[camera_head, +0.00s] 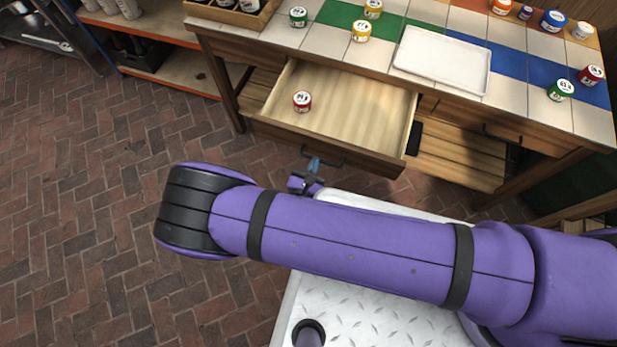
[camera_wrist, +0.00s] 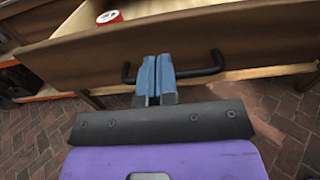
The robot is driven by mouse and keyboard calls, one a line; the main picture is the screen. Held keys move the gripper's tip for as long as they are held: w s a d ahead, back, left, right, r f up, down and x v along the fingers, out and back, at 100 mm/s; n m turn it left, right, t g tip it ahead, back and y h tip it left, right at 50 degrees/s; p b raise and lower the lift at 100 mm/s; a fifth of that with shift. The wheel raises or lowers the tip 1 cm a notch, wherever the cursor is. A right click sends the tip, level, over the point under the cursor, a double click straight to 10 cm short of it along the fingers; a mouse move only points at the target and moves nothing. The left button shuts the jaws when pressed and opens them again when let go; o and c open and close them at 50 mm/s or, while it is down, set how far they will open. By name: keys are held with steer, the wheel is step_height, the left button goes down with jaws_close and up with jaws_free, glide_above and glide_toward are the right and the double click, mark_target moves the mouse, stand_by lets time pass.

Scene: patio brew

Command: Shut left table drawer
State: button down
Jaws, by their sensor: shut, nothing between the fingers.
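The left table drawer (camera_head: 335,109) is pulled well out from under the tabletop. A red jar with a white lid (camera_head: 302,101) stands inside it near the left side; the jar also shows in the wrist view (camera_wrist: 109,17). The drawer front carries a dark bar handle (camera_head: 322,157), which shows in the wrist view too (camera_wrist: 205,71). My gripper (camera_head: 312,164) is at the middle of the drawer front, by the handle. In the wrist view its blue fingers (camera_wrist: 165,62) are together and empty. Whether they touch the front or the handle I cannot tell.
The tiled tabletop (camera_head: 325,41) holds a white tray (camera_head: 442,60) and several jars. The right drawer (camera_head: 497,133) looks closed. A slatted lower shelf (camera_head: 455,160) lies under the table. An orange-edged shelf (camera_head: 170,70) stands at the left. The brick floor (camera_head: 90,190) is clear.

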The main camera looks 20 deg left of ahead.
mark_target(323, 144)
steer(key=shift+w+d, duration=0.15)
steer(key=shift+w, duration=2.4)
steer(key=shift+w, duration=0.1)
steer(key=w, duration=0.8)
steer(key=w+d, duration=0.1)
steer(key=w, duration=0.7)
steer(key=w+d, duration=0.1)
steer(key=w, duration=0.7)
steer(key=shift+w, duration=0.15)
